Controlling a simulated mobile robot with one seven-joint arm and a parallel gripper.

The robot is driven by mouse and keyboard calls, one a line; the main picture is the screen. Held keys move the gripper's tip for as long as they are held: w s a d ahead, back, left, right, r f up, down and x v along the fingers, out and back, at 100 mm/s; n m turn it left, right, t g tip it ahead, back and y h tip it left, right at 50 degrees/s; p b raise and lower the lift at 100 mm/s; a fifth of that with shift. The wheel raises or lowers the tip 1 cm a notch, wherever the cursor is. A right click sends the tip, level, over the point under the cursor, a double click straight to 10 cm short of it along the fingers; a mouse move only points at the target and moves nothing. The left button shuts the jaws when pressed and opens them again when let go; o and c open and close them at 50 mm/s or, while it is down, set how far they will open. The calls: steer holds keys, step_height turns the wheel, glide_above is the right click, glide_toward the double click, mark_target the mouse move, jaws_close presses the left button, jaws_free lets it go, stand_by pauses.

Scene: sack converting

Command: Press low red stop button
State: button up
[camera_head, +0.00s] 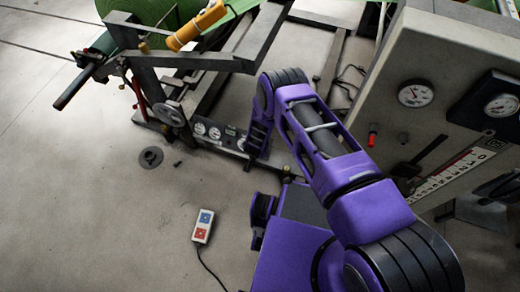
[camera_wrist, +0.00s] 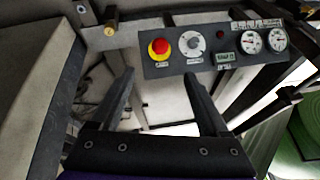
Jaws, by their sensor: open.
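The low red stop button (camera_wrist: 160,46) is a red mushroom head on a yellow base, at the left end of a dark control panel (camera_wrist: 178,69) in the wrist view. My gripper (camera_wrist: 159,74) is open and empty, its two dark fingers spread below the panel in the picture. The button appears between and beyond the fingertips, with no visible contact. In the head view the low panel (camera_head: 228,134) with its gauges sits on the machine's base frame beside my purple arm. The button cannot be made out there, and my gripper is largely hidden by the arm.
The panel also holds a grey knob (camera_wrist: 192,43), a small red lamp (camera_wrist: 220,34) and two gauges (camera_wrist: 251,42). A corded pendant (camera_head: 203,226) lies on open floor. A large grey cabinet (camera_head: 415,55) stands at right; a green roll (camera_head: 150,10) is at back.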

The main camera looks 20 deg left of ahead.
steer(key=b+x, duration=1)
steer(key=x, duration=0.6)
steer(key=shift+w, duration=0.1)
jaws_close()
stand_by(0.5)
stand_by(1.0)
